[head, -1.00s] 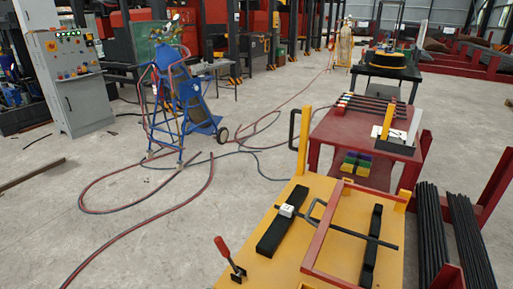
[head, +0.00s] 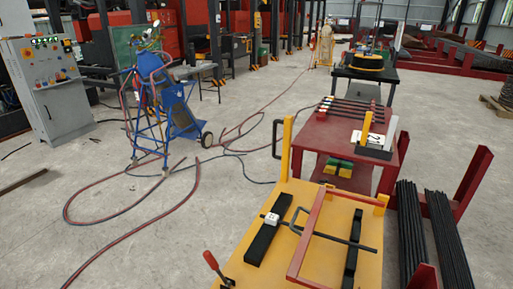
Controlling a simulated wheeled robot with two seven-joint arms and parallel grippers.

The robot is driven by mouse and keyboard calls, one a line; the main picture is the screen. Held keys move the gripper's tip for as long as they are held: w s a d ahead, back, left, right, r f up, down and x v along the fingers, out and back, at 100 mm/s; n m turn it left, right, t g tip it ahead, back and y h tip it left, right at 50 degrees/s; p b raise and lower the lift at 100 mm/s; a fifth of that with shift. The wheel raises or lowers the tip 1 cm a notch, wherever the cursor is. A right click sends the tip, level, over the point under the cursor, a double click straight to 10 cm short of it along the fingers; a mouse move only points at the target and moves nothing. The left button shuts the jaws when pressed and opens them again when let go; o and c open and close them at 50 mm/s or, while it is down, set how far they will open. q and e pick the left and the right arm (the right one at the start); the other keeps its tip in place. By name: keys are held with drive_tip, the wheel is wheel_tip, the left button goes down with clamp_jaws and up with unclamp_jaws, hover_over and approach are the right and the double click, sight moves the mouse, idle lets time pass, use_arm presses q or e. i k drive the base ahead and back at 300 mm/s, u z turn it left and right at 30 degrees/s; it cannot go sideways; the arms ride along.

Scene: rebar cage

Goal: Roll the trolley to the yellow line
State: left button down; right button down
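No yellow floor line shows in the head view. Neither of my grippers is in view. A yellow-topped bench (head: 334,228) stands at the front right, with two yellow posts at its far corners. A black upright handle (head: 277,138) shows beside its far left post; the bench's wheels and lower part are out of view or hidden. I cannot tell which of these the task calls the trolley.
A red table (head: 322,136) with bars stands just beyond the bench. Black bars (head: 410,230) lie in a rack at the right. Red and dark hoses (head: 150,215) trail over the floor at the left. A grey control cabinet (head: 50,95) stands far left. Bare floor lies between hoses and bench.

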sight(262, 259)
drive_tip(key=u, duration=2.15)
drive_tip(key=i, duration=1.7)
drive_tip(key=z, duration=2.2)
drive_tip(key=i, duration=0.25)
drive_tip(key=z, duration=1.3)
